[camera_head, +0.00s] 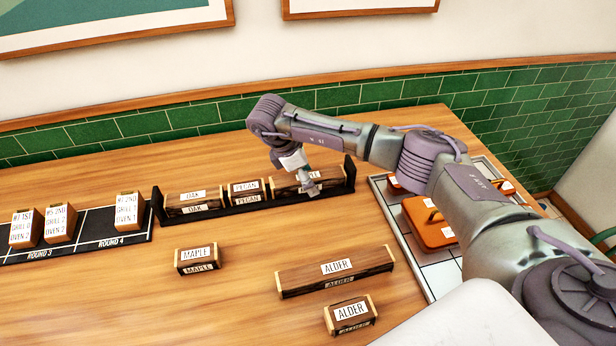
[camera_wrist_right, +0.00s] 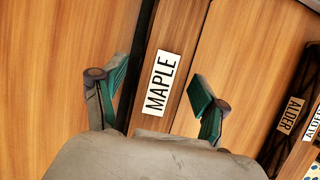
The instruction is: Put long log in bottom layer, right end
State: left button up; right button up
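The long maple log (camera_head: 283,183) lies in the right end of the black rack (camera_head: 352,172), in line with the oak log (camera_head: 187,200) and the short pecan log (camera_head: 246,190). My right gripper (camera_head: 308,186) is over the maple log and partly hides it. In the right wrist view, the MAPLE label of the log (camera_wrist_right: 162,82) faces up between the spread fingers of my right gripper (camera_wrist_right: 158,98). A gap shows between the right finger and the log; the gripper looks open. My left gripper is not in view.
A short maple log (camera_head: 198,259), a long alder log (camera_head: 335,270) and a short alder log (camera_head: 351,314) lie on the table in front. A black round board (camera_head: 95,228) with ticket blocks is at left. A tray (camera_head: 412,258) with orange items is at right.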

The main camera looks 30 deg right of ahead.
jog(key=shift+r, duration=0.1)
jog(key=b+v, duration=0.1)
jog(key=v, duration=1.1)
jog(key=shift+d, duration=0.15)
